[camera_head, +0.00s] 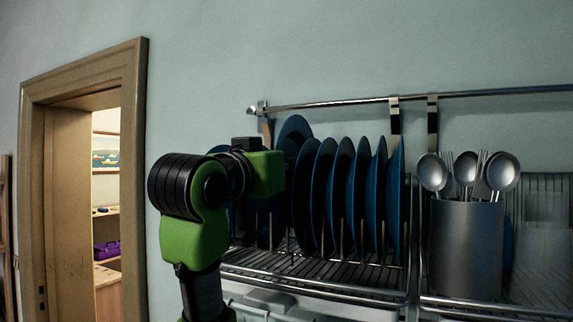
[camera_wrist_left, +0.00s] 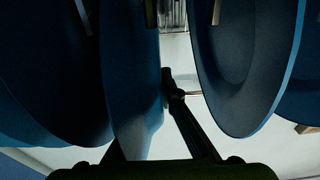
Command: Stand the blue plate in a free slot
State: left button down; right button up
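A blue plate (camera_wrist_left: 131,75) stands edge-on between the fingers of my left gripper (camera_wrist_left: 160,90) in the left wrist view. One fingertip touches its right face; the other finger is mostly hidden behind it. In the head view, a blue plate (camera_head: 294,128) at the left end of the row rises above the others, just behind my left gripper (camera_head: 268,173), whose fingers are hidden there. The wire dish rack (camera_head: 315,277) holds several upright blue plates (camera_head: 345,190). A plate (camera_wrist_left: 250,60) stands right of the held one, with a gap between. My right gripper is out of view.
A metal holder (camera_head: 466,245) with spoons and forks stands right of the plates. A metal rail (camera_head: 340,102) runs along the wall above them. At the far right, pale translucent items (camera_head: 545,245) stand in the rack. A doorway (camera_head: 105,190) is at the left.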

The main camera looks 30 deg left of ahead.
pick_arm(q)
jog(key=shift+f+b, duration=1.6)
jog(key=shift+f, duration=0.35)
jog(key=shift+f, duration=0.3)
jog(key=shift+f, duration=0.1)
jog(key=c, duration=2.2)
grip_release()
jog(key=shift+s, duration=0.1)
jog(key=shift+a+f, duration=0.1)
jog(key=shift+a, duration=0.1)
